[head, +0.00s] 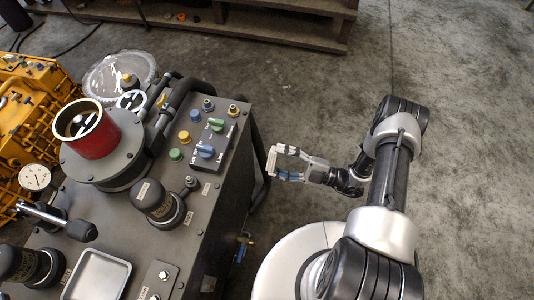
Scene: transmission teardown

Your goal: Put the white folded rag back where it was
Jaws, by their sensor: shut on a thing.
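My gripper (277,162) is to the right of the grey machine, beyond its right edge and over the floor. Its two fingers are apart and closed on a narrow white piece, the white folded rag (271,160), seen almost edge-on between the fingertips. Its folds are too small to make out. No other white rag shows on the machine's top.
Yellow machinery (30,110) stands left. Floor at right is clear.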

